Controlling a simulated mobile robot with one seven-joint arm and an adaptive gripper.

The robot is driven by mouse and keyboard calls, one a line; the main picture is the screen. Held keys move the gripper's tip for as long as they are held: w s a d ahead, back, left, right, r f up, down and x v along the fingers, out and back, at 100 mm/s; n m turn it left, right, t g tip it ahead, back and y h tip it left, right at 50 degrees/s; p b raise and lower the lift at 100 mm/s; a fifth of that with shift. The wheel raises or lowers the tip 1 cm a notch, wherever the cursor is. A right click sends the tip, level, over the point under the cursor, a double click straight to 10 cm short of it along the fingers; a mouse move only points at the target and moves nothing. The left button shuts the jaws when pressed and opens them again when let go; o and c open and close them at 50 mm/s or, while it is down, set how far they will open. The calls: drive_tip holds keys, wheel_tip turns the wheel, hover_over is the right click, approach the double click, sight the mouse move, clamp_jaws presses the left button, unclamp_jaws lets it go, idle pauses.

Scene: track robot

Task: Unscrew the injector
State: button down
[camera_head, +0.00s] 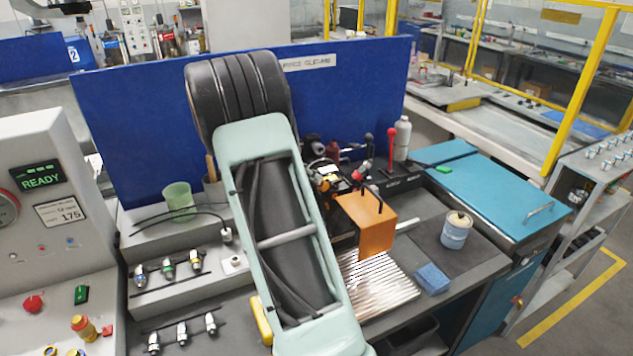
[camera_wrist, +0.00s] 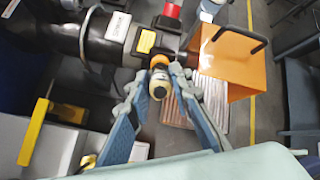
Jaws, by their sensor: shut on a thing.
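In the wrist view, my gripper (camera_wrist: 160,86) has its two blue fingers closed around the injector (camera_wrist: 158,90). The injector is a small cylinder with a pale end. It sits below a black fixture body (camera_wrist: 85,35) with an orange-marked clamp block, and appears still attached to it. In the head view, my arm covers the middle of the bench and hides the gripper and most of the fixture. Several similar injectors (camera_head: 168,272) stand in a grey stepped rack at the left.
An orange guard (camera_head: 365,225) stands right of the fixture, above a ribbed metal tray (camera_head: 375,285). A blue sponge (camera_head: 432,278) and a white-blue jar (camera_head: 456,232) stand to the right. A green cup (camera_head: 178,198) stands at the left, near the control panel (camera_head: 40,185) reading READY.

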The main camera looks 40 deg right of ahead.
drive_tip(key=shift+v, duration=1.2)
